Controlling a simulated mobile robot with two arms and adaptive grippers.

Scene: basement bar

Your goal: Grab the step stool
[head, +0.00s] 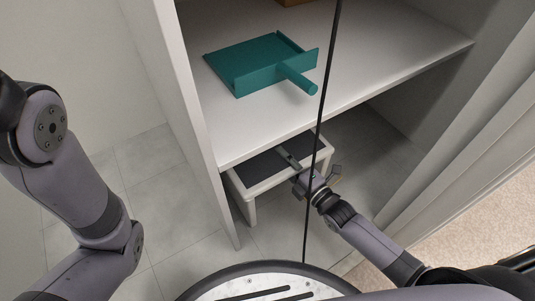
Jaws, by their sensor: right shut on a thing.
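The step stool (259,185) is low and white with a dark grey top. It stands upright on the floor under the shelf, in the lower part of the cabinet. The shelf hides its back part. My right gripper (309,181) reaches in from the lower right and is shut on the stool at the right part of its front edge. The fingertips are small and partly hidden here. My left arm shows at the left, but its gripper is out of the picture.
A teal dustpan (252,63) lies on the white shelf (384,70) above the stool. Part of a brown object (294,2) shows behind it. The cabinet's left side panel (184,100) stands close to the stool. Tiled floor (143,165) is clear at the left.

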